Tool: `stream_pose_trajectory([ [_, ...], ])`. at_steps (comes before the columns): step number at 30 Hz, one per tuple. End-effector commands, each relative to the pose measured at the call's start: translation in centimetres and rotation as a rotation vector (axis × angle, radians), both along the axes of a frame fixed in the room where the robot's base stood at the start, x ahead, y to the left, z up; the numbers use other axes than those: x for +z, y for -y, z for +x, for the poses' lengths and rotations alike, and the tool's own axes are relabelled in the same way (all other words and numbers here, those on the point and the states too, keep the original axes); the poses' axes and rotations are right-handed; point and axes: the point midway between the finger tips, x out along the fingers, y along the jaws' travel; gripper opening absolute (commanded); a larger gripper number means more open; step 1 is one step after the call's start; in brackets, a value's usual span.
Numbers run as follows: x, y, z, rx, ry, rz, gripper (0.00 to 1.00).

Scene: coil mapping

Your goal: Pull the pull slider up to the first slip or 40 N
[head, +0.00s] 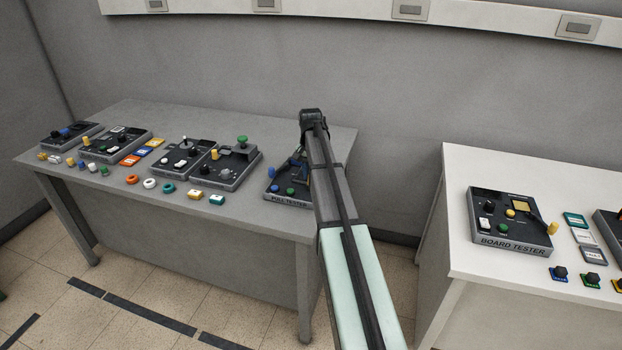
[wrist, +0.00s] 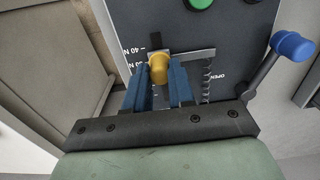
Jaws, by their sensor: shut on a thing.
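The pull tester (head: 287,200) stands at the right end of the grey table, partly hidden behind my arm. In the wrist view its dark panel (wrist: 222,38) fills the upper middle. The yellow knob of the pull slider (wrist: 159,66) sits between the two blue fingers of my gripper (wrist: 160,75), which is shut on it. The knob is beside the printed force scale, close to the "40 N" mark and the partly covered mark below it. A lever with a blue handle (wrist: 291,45) is at the right, beside the word "OPEN".
Several other testers, such as one with a green knob (head: 228,165), stand to the left on the grey table (head: 262,225). Small coloured parts lie along its front. A white table (head: 470,165) with a board tester (head: 510,222) stands at the right, across a floor gap.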

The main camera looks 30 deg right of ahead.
Motion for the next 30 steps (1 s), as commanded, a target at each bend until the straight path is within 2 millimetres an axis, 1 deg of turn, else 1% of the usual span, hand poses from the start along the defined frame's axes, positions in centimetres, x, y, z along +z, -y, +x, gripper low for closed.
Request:
stream_pose_trajectory([
  [16,0.00,-1.10,-1.07,0.001,-0.001,0.003,0.02],
  [30,0.01,-1.16,-1.10,0.001,-0.001,0.002,0.02],
])
